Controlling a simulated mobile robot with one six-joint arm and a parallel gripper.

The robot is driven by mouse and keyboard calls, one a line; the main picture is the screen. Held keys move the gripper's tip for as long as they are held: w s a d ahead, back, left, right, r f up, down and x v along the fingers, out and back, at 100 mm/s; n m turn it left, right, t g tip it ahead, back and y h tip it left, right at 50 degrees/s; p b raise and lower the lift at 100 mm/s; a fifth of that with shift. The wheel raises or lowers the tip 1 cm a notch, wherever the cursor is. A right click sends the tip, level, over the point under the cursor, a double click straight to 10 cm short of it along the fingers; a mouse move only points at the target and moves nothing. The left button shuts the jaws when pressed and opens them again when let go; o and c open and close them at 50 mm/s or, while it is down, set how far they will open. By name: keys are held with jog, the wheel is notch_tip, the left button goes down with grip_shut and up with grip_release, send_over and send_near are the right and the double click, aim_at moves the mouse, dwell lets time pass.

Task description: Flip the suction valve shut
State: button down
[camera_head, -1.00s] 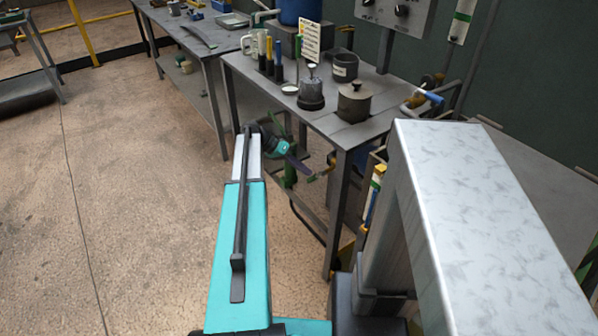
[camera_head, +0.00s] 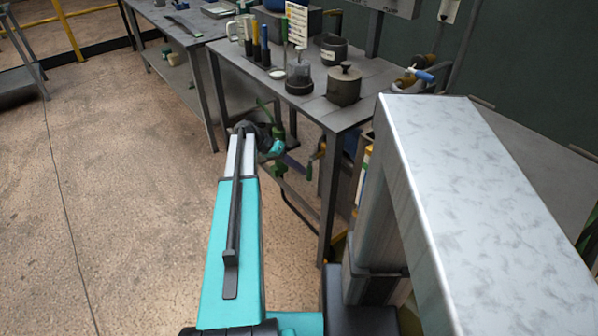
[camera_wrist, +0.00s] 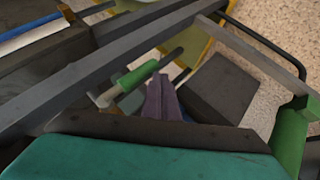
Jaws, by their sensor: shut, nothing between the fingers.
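My gripper (camera_head: 296,167), teal with dark purple-grey fingers, is at the end of my arm, low beside the near table's leg. In the wrist view its fingers (camera_wrist: 163,100) are together and empty. A green sleeve on a metal rod (camera_wrist: 136,76) lies just left of the fingertips; I cannot tell whether they touch. A blue-handled lever with brass fittings (camera_head: 420,74) is at the table's right end. I cannot tell which of these is the suction valve.
The metal table (camera_head: 300,108) stands above and behind the gripper, carrying a lidded pot (camera_head: 344,88) and several containers. Its leg (camera_head: 328,200) is close right of the gripper. In the wrist view a grey bar (camera_wrist: 110,62) crosses near the fingers. Open floor (camera_head: 120,200) lies left.

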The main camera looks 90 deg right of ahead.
dwell(0.4)
jog(key=w+d, duration=0.6)
jog(key=w, duration=0.5)
jog(key=shift+w+d+r, duration=0.15)
jog(key=shift+w+d, duration=0.05)
jog(key=shift+d, duration=0.05)
dwell(0.7)
